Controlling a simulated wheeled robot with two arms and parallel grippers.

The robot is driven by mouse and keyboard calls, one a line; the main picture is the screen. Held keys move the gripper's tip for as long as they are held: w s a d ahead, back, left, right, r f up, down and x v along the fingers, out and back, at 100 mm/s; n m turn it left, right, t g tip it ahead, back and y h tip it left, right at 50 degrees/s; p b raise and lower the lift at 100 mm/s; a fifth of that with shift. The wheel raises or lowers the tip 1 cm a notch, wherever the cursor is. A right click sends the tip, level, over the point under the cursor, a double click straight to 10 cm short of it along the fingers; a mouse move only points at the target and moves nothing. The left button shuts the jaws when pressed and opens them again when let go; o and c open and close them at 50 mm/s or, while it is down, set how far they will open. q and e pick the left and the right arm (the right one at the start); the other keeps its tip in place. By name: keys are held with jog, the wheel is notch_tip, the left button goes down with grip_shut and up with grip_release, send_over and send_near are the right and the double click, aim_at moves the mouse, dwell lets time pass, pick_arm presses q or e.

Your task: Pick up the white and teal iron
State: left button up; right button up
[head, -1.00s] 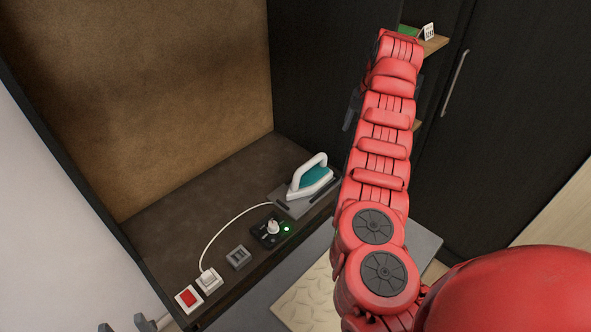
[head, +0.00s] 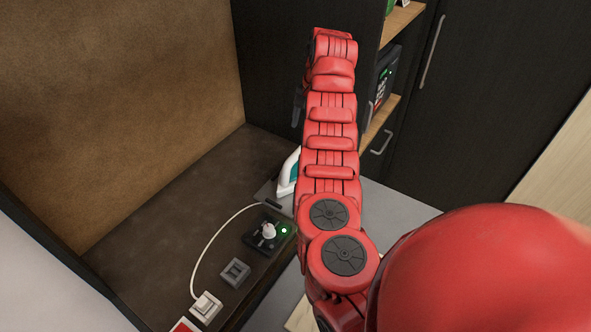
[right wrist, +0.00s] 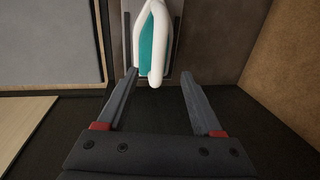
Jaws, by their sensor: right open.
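The white and teal iron (head: 286,172) sits on a grey rest (head: 268,193) on the dark vanity top, partly hidden behind my red right arm in the head view. In the right wrist view the iron (right wrist: 152,45) shows at the top centre, with its white handle towards me. My right gripper (right wrist: 164,75) is open and empty. The iron lies beyond its fingertips, roughly in line with the gap between them. In the head view a sliver of the right gripper shows left of the arm. My left gripper is not in view.
A black dial unit with a green light (head: 268,232), a grey socket block (head: 235,271) and a white plug (head: 206,305) with a cord stand on the vanity top. A dark cabinet (head: 480,100) and shelves with a black safe (head: 384,80) are at the right.

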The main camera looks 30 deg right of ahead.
aim_at(299, 151)
jog(key=f+p, duration=0.1)
jog(key=f, duration=0.2)
jog(key=w+f, duration=0.1)
jog(key=f, duration=0.2)
jog(key=f+p, duration=0.1)
jog(key=f, duration=0.2)
jog(key=shift+w+a+f+p, duration=0.2)
jog(key=shift+a+f+p, duration=0.1)
jog(key=shift+a, duration=0.05)
jog(key=shift+f+p, duration=0.4)
jog(key=f, duration=0.1)
jog(key=f+p, duration=0.1)
jog(key=shift+w+f, duration=0.35)
jog(key=shift+f, duration=0.05)
jog(key=shift+w+a+f, duration=0.15)
jog(key=shift+w+f, duration=0.05)
jog(key=shift+f, duration=0.7)
grip_shut()
